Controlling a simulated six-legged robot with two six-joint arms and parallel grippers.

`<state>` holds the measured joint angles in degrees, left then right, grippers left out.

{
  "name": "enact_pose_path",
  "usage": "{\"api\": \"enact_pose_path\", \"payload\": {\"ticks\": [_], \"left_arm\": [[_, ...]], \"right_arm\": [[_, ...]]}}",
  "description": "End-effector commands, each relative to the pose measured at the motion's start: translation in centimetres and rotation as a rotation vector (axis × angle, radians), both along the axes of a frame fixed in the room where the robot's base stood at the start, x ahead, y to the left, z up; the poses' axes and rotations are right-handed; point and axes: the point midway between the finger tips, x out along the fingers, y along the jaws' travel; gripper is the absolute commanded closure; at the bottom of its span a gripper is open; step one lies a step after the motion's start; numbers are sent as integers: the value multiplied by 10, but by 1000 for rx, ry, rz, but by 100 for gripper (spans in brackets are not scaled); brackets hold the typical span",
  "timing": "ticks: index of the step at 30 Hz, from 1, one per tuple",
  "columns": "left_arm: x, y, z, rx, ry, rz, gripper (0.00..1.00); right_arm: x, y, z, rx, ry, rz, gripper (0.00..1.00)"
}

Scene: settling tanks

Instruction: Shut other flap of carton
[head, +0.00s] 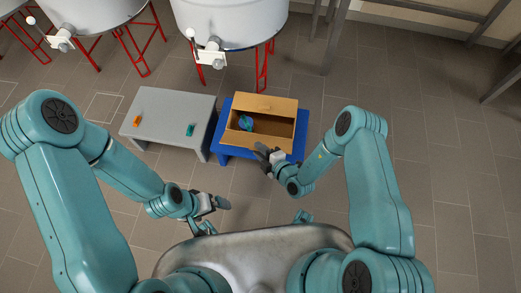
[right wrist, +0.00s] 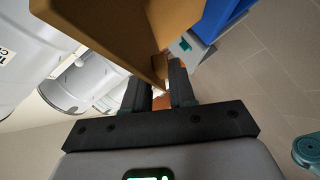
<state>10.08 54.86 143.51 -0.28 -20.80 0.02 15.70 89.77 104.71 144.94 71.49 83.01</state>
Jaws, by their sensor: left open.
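The brown carton (head: 284,141) stands on a low blue table in the head view. The front part is open, and a blue and green item (head: 246,123) shows inside. My right gripper (head: 262,152) is at the carton's near side. In the right wrist view its fingers (right wrist: 160,88) stand apart at a carton corner (right wrist: 157,70). Brown shows between them, but whether they grip it is unclear. My left gripper (head: 222,203) is open and empty, left of and nearer than the carton.
The blue table (head: 231,150) stands beside a grey table (head: 165,105) with an orange item (head: 136,121) and a green item (head: 190,130) on it. Tanks (head: 232,20) on red legs stand behind.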

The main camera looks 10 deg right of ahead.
Motion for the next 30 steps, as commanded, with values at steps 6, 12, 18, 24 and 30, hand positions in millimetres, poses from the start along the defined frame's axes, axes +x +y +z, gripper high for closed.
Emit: {"api": "enact_pose_path", "payload": {"ticks": [6,12,18,24,30], "left_arm": [[0,0,0,0,0,0,0],[0,0,3,0,0,0,0],[0,0,5,0,0,0,0],[0,0,11,0,0,0,0],[0,0,23,0,0,0,0]], "right_arm": [[0,-1,-1,-1,-1,-2,100],[2,-1,2,3,15,-3,100],[2,-1,3,10,36,-3,100],[3,-2,7,21,68,-2,100],[6,-3,17,45,149,-2,100]]}}
